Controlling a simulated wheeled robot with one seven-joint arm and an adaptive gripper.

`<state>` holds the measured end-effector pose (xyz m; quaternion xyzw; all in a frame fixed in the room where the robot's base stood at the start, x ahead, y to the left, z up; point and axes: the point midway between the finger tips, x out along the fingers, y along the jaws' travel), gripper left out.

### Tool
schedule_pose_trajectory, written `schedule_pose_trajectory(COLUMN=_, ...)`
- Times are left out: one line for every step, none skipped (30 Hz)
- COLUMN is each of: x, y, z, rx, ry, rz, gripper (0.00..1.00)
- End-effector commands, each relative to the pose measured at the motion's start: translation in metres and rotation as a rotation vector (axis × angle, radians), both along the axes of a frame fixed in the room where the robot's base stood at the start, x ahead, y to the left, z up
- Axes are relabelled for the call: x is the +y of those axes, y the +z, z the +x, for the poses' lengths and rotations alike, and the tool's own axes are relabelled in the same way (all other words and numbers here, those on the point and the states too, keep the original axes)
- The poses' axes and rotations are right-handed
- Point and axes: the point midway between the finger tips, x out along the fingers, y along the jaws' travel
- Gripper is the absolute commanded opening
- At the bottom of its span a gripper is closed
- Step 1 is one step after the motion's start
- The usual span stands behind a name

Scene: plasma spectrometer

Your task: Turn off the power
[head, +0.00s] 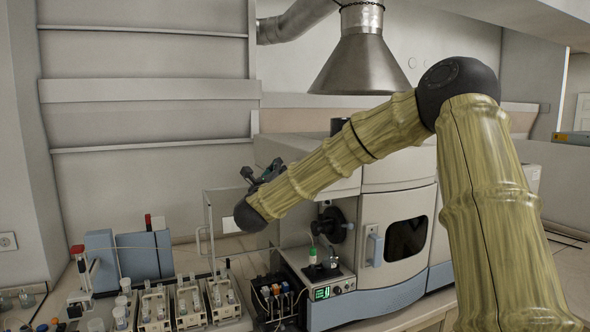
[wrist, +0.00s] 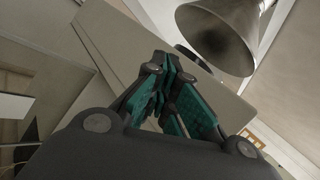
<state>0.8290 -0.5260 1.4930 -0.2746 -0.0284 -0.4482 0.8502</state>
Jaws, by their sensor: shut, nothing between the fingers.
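The plasma spectrometer (head: 375,205) is a large grey and pale blue instrument on the bench, with a dark window in its front door. A small unit with a lit green display (head: 322,293) and a knob sits at its lower left front. I cannot make out which part is the power switch. My gripper (head: 262,174) is raised at the instrument's upper left, partly hidden by my wrist. In the wrist view my gripper (wrist: 162,72) has its green-padded fingers shut and empty, touching nothing I can see.
A metal exhaust hood (head: 361,62) hangs above the instrument and shows in the wrist view (wrist: 222,38). Racks of bottles (head: 185,300), a blue panel box (head: 145,254) and a black box with coloured tops (head: 275,298) crowd the bench front. The wall at upper left is clear.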

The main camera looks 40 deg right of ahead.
Motion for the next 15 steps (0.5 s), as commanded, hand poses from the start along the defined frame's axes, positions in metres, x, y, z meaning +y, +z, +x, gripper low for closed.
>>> schedule_pose_trajectory(x=-0.0044, y=-0.002, z=-0.0007, rx=-0.002, ry=-0.001, rz=0.001, gripper=0.0)
schedule_pose_trajectory(x=-0.0063, y=-0.0017, z=-0.0008, rx=-0.002, ry=-0.001, rz=0.001, gripper=0.0)
schedule_pose_trajectory(x=-0.0083, y=-0.0014, z=-0.001, rx=-0.003, ry=-0.001, rz=0.0, gripper=0.0)
schedule_pose_trajectory(x=-0.0096, y=-0.0012, z=-0.0011, rx=-0.002, ry=-0.001, rz=-0.001, gripper=0.0)
schedule_pose_trajectory(x=-0.0107, y=-0.0011, z=-0.0011, rx=-0.002, ry=-0.001, rz=-0.001, gripper=0.0)
schedule_pose_trajectory(x=-0.0119, y=-0.001, z=-0.0012, rx=-0.002, ry=0.0, rz=0.0, gripper=0.0)
schedule_pose_trajectory(x=-0.0125, y=-0.0009, z=-0.0011, rx=-0.001, ry=0.0, rz=-0.001, gripper=0.0)
schedule_pose_trajectory(x=-0.013, y=-0.0007, z=-0.0012, rx=-0.001, ry=0.0, rz=-0.001, gripper=0.0)
schedule_pose_trajectory(x=-0.0134, y=-0.0006, z=-0.0011, rx=-0.001, ry=0.0, rz=-0.001, gripper=0.0)
schedule_pose_trajectory(x=-0.0135, y=-0.0005, z=-0.0011, rx=-0.001, ry=0.0, rz=-0.001, gripper=0.0)
schedule_pose_trajectory(x=-0.0136, y=-0.0003, z=-0.0011, rx=-0.001, ry=0.0, rz=-0.001, gripper=0.0)
schedule_pose_trajectory(x=-0.0137, y=-0.0003, z=-0.0011, rx=-0.001, ry=0.0, rz=-0.001, gripper=0.0)
schedule_pose_trajectory(x=-0.0137, y=-0.0002, z=-0.0011, rx=-0.001, ry=0.0, rz=-0.001, gripper=0.0)
schedule_pose_trajectory(x=-0.0137, y=-0.0002, z=-0.0011, rx=-0.001, ry=0.0, rz=-0.001, gripper=0.0)
schedule_pose_trajectory(x=-0.0137, y=-0.0003, z=-0.0011, rx=-0.001, ry=0.0, rz=-0.001, gripper=0.0)
